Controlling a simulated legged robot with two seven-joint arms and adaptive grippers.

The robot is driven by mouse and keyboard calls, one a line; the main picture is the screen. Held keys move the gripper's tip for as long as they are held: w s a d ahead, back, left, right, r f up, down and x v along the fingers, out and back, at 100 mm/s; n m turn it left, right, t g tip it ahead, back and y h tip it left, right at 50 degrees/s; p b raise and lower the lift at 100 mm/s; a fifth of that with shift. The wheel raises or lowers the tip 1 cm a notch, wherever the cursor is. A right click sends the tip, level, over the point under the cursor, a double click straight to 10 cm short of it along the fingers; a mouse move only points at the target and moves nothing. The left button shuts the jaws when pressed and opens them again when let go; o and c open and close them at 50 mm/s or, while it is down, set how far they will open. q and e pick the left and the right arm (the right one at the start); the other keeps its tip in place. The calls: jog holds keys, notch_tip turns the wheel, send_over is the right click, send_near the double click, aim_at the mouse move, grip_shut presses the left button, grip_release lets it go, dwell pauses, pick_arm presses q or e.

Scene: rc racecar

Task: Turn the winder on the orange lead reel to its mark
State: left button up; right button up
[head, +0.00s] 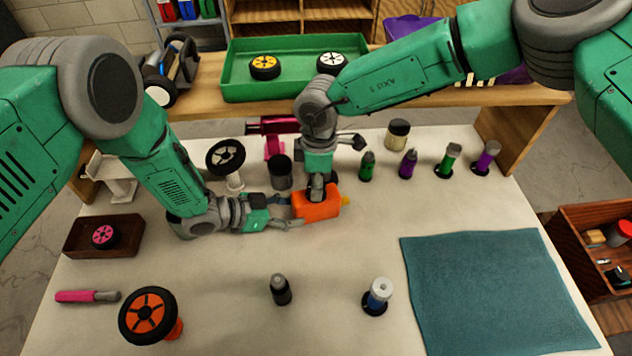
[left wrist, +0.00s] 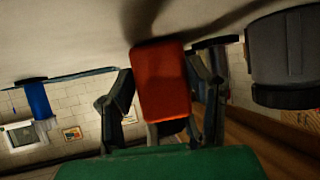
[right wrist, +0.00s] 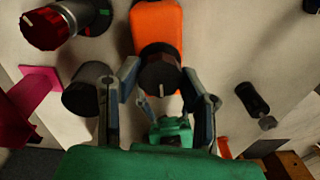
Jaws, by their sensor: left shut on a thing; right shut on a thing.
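The orange lead reel (head: 318,206) stands mid-table, with a small yellow tip (head: 345,200) at its right end. My left gripper (head: 292,213) is shut on the reel's body from the left; the left wrist view shows the orange-red body (left wrist: 162,85) between the fingers. My right gripper (head: 316,188) comes down from above and is shut on the dark round winder (right wrist: 158,75) on the reel's top. A short white line on the winder points toward the bottom of the right wrist view. The orange body (right wrist: 157,25) extends beyond the winder. I cannot make out the mark on the reel.
A dark cylinder (head: 280,173) stands close left of my right gripper. A wheel on a stand (head: 226,158) and a pink stand (head: 272,145) are behind. Several bottles (head: 408,163) stand right of the reel. A dark bottle (head: 280,290) stands in front. A teal mat (head: 490,290) lies right.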

pick_arm(q)
jog(key=shift+a+f, duration=0.1)
pick_arm(e)
jog(key=shift+d+m, duration=0.1)
jog(key=shift+m, duration=0.2)
jog(key=o, duration=1.2)
jog(key=shift+c, duration=0.2)
notch_tip(320, 180, up, 12)
jog(key=shift+w+d, duration=0.15)
jog(key=shift+w, duration=0.1)
jog(key=shift+f, duration=0.15)
pick_arm(q)
jog(key=o, duration=1.1)
jog(key=shift+o, duration=0.2)
